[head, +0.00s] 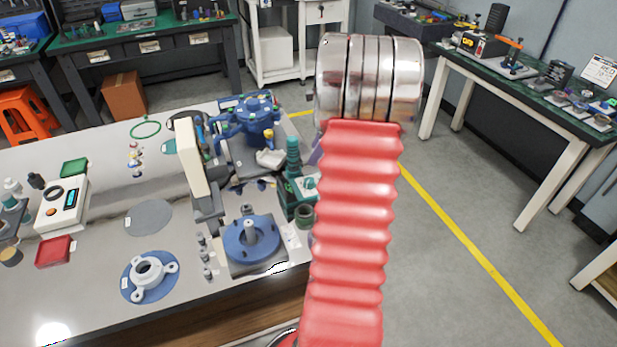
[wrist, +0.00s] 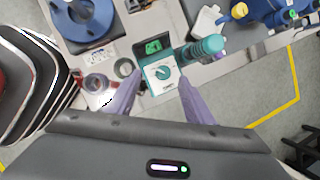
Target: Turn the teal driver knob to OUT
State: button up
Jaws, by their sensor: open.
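The teal driver (wrist: 141,50) stands below and between my fingers in the wrist view. It has a dark top with a green display (wrist: 153,47) and a white face plate. The teal driver knob (wrist: 162,72) sits on that plate; its pointer and labels are too small to read. In the head view the driver (head: 292,160) stands at the bench's right end, partly hidden by my red arm. My gripper (wrist: 159,80) is open, its two purple fingers spread on either side of the knob. No contact shows. In the head view the gripper is mostly hidden behind my arm.
A teal ribbed cylinder (wrist: 206,47) stands close right of the driver. A blue round flange (head: 250,240) on a plate lies to the left, with a grey-green ring (head: 305,214) near the bench edge. A blue multi-armed fixture (head: 248,118) stands behind. Floor is open to the right.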

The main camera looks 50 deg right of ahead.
aim_at(309, 180)
jog(key=shift+m, duration=0.9)
jog(key=d, duration=0.1)
jog(key=s+d+f, duration=0.1)
jog(key=d+f, duration=0.1)
jog(key=shift+s+d, duration=0.1)
jog(key=shift+s, duration=0.25)
jog(key=x, duration=1.3)
jog(key=shift+w+f, duration=0.25)
jog(key=shift+f, duration=0.05)
jog(key=shift+c, duration=0.5)
jog(key=c, duration=0.9)
jog(key=shift+c, duration=0.3)
